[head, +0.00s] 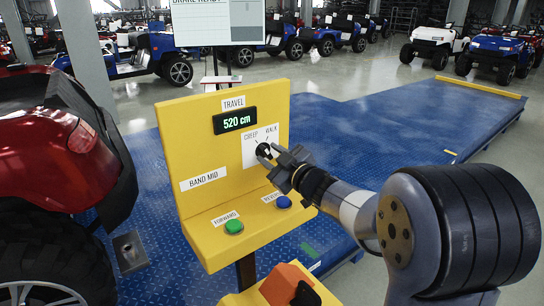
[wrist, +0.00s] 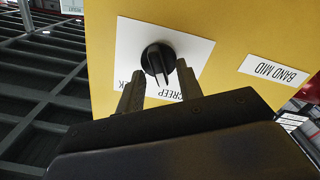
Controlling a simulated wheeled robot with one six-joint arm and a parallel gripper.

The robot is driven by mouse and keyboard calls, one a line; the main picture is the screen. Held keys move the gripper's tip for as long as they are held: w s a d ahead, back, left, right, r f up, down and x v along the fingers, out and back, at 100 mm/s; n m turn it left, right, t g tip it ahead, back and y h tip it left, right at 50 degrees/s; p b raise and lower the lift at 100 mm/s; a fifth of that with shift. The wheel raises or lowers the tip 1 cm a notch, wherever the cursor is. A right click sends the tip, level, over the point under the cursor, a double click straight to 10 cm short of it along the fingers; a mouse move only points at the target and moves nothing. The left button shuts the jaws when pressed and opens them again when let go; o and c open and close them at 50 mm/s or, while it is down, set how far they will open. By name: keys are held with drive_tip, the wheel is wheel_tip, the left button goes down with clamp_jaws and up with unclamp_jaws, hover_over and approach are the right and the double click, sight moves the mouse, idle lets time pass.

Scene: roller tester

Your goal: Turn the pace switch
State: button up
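The pace switch is a round black knob (head: 263,150) on a white plate (head: 251,152) marked CREEP and WALK, on the yellow console. In the wrist view, which is upside down, the knob (wrist: 158,58) shows a raised ridge pointing toward the lettering, leaning to the CREEP side. My gripper (head: 268,157) is at the plate from the lower right and partly covers the knob in the head view. In the wrist view my gripper (wrist: 160,73) is open, one finger on each side of the knob, with gaps visible. WALK is mostly hidden there by a finger.
The yellow console (head: 178,130) has a display (head: 235,120) reading 520 cm, a BAND MID label (head: 203,180), a green FORWARD button (head: 234,227) and a blue REVERSE button (head: 283,202). A red vehicle (head: 50,150) stands close at left. Blue decking (head: 400,130) lies behind.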

drive_tip(key=v, duration=1)
drive_tip(key=shift+s+d, duration=0.25)
drive_tip(key=shift+s, duration=0.1)
drive_tip(key=x, duration=1.1)
drive_tip(key=shift+m+p, duration=0.3)
drive_tip(key=shift+s, duration=0.1)
